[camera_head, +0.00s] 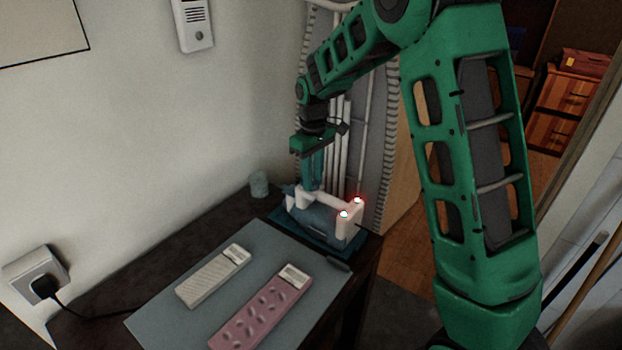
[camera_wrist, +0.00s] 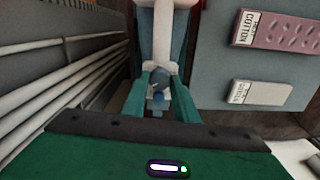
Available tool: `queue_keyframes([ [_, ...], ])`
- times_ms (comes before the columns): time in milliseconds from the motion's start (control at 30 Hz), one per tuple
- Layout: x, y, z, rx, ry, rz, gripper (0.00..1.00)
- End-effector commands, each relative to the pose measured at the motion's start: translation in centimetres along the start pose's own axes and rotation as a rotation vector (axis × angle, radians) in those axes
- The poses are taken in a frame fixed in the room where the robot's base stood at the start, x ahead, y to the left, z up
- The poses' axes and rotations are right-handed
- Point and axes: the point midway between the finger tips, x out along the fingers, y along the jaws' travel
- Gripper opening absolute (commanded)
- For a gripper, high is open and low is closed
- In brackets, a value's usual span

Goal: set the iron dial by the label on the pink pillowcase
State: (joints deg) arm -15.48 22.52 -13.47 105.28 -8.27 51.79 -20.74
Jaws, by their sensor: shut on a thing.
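The iron (camera_head: 322,222) stands on a teal base at the back right of the dark counter; its body is blue-grey and white, with two red lights lit. My gripper (camera_head: 312,178) reaches straight down onto it. In the wrist view, my green fingers (camera_wrist: 159,92) are shut on the small blue-grey dial (camera_wrist: 159,77) of the iron. The dial's marks and setting cannot be read. The folded pink pillowcase (camera_head: 258,312) lies at the front of the mat. Its white label (camera_wrist: 245,28) reads "COTTON" in the wrist view, with smaller unclear print.
A folded whitish cloth (camera_head: 208,282) with its own label (camera_wrist: 239,92) lies on the grey mat (camera_head: 160,322), left of the pillowcase. A small cup (camera_head: 259,184) stands by the wall. A plugged-in cord (camera_head: 45,287) is at left. A pipe radiator (camera_head: 340,140) rises behind the iron.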

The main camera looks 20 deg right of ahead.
Motion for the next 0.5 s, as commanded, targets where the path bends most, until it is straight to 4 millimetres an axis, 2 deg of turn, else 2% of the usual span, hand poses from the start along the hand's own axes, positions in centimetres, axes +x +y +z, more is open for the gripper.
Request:
queue_keyframes([
  [133, -0.07, 0.09, -0.03, 0.067, 0.002, 0.001, 0.04],
  [433, -0.08, 0.08, -0.02, 0.076, 0.002, 0.001, 0.04],
  [467, -0.08, 0.08, -0.02, 0.075, 0.002, 0.001, 0.31],
  [500, -0.08, 0.08, -0.02, 0.075, 0.002, 0.001, 0.41],
])
